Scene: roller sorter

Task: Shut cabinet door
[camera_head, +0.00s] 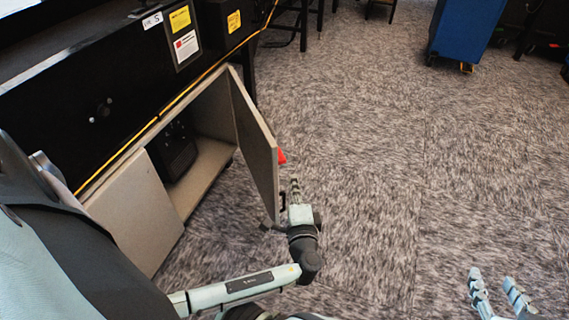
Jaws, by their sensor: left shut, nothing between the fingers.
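The cabinet (211,163) is a low light-wood unit under a black machine on the left. Its right door (255,140) is swung open, standing out from the front into the aisle. Its left door (135,213) is flush with the front. A black device (173,149) sits inside the opening. My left gripper (294,186) is shut and empty, just to the right of the open door's outer edge, by a dark handle (282,202); I cannot tell whether it touches the door. My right gripper (497,284) is at the bottom right, fingers apart and empty, far from the cabinet.
A red object (282,157) shows just behind the open door's edge. A blue wheeled bin (466,30) stands at the top right. The black machine (85,110) with a yellow cable overhangs the cabinet. The carpet (400,150) to the right of the door is clear.

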